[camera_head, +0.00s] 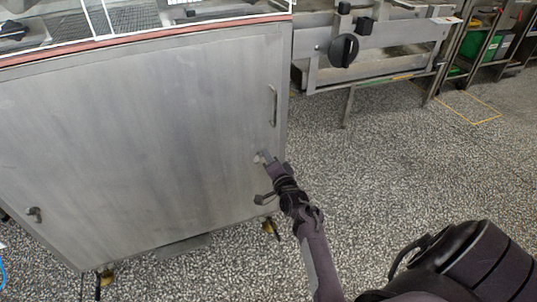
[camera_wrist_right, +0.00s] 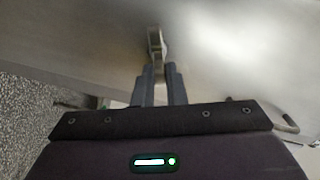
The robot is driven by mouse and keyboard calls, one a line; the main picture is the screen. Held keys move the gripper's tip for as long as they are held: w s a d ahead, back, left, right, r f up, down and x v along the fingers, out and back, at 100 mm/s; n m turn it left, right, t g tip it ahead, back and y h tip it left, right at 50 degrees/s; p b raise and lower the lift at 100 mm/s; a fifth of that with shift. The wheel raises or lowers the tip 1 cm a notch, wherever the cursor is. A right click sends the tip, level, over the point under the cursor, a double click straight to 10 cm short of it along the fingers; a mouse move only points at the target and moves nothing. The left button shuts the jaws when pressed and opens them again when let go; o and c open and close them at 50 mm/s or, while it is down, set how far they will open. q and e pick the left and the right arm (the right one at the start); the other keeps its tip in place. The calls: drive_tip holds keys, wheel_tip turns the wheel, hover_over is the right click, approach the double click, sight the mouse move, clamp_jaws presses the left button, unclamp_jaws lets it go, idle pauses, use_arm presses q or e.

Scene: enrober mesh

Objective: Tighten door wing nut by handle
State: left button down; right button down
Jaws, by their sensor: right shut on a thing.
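The steel cabinet door (camera_head: 140,130) fills the left of the head view. A bar handle (camera_head: 273,105) is on its right edge, and it also shows in the right wrist view (camera_wrist_right: 284,121). A wing nut (camera_head: 258,158) sits on the door below the handle; in the right wrist view the nut (camera_wrist_right: 155,42) stands at the door face between my fingertips. My right gripper (camera_head: 266,160) is shut on this wing nut, its fingers (camera_wrist_right: 159,70) pointing at the door. A second wing nut (camera_head: 35,214) is at the door's lower left. My left gripper is not in view.
A steel machine frame with a black knob (camera_head: 343,50) stands beyond the door at the upper right. Shelving with a green bin (camera_head: 490,46) is at the far right. The speckled floor (camera_head: 400,150) to the right of the door is clear.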

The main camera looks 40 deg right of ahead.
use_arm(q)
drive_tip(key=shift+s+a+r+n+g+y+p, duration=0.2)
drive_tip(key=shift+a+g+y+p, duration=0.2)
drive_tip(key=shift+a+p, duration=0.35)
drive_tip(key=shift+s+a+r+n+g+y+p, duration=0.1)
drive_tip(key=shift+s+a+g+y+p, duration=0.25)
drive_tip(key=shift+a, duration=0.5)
use_arm(e)
drive_tip(key=shift+d+f+m, duration=0.1)
drive_tip(key=shift+f+m, duration=0.1)
drive_tip(key=shift+m, duration=0.95)
drive_tip(key=shift+f+m, duration=0.2)
drive_tip(key=shift+m, duration=0.95)
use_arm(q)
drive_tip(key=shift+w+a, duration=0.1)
use_arm(e)
drive_tip(key=c, duration=1.5)
unclamp_jaws()
